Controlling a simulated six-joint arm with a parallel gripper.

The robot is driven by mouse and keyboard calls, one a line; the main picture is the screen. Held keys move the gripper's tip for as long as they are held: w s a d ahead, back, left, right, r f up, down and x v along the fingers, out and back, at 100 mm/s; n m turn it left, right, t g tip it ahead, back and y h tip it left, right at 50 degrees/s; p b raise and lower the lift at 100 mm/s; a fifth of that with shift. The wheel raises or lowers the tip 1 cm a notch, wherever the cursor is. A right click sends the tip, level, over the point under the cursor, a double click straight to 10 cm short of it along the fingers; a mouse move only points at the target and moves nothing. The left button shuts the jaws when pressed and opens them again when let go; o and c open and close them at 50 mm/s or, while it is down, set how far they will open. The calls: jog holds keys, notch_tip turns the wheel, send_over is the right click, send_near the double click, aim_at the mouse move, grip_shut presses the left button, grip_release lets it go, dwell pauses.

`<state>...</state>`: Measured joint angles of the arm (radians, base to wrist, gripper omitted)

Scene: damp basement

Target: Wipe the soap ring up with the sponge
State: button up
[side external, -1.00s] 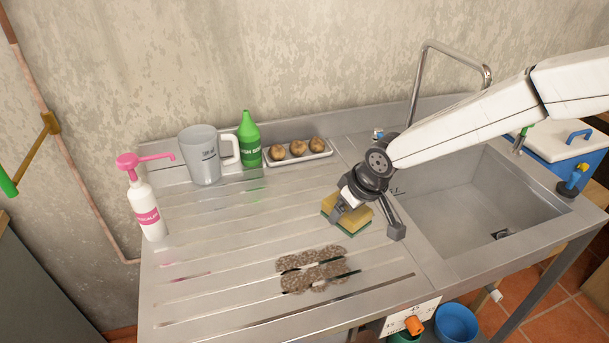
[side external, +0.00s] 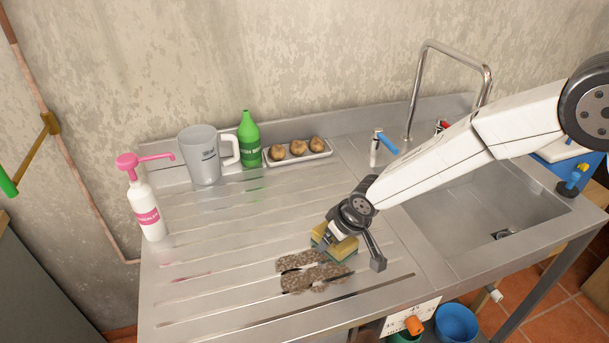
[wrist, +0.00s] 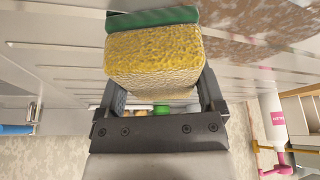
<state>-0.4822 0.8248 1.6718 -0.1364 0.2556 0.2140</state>
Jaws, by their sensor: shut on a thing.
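The sponge (side external: 343,249) is yellow with a green scouring layer. My gripper (side external: 334,240) is shut on it, and in the wrist view the sponge (wrist: 155,60) fills the space between the fingers. The soap ring (side external: 318,281) is a brown, speckled patch on the ridged steel drainboard, just in front of and left of the sponge. Part of it shows at the top right of the wrist view (wrist: 265,18). The sponge is at the patch's far right edge; I cannot tell whether it touches the drainboard.
A white pump bottle (side external: 146,205), a grey jug (side external: 203,155), a green bottle (side external: 249,140) and a tray of round brown items (side external: 325,153) stand along the back and left. The sink basin (side external: 465,210) and tap (side external: 413,90) are right. The drainboard's left middle is clear.

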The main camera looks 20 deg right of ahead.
aim_at(350, 255)
jog(key=a, duration=1.4)
jog(key=d, duration=1.5)
jog(key=shift+d, duration=0.4)
jog(key=shift+s+d, duration=0.25)
jog(key=s, duration=0.4)
jog(key=shift+s+a, duration=0.1)
jog(key=shift+s, duration=0.05)
jog(key=shift+s+a, duration=0.15)
jog(key=shift+a, duration=0.05)
jog(key=a, duration=1.5)
jog(key=shift+a, duration=0.35)
jog(key=d, duration=1.6)
jog(key=shift+d+r, duration=0.1)
jog(key=shift+r, duration=0.2)
notch_tip(350, 255, up, 8)
jog(key=shift+f, duration=0.25)
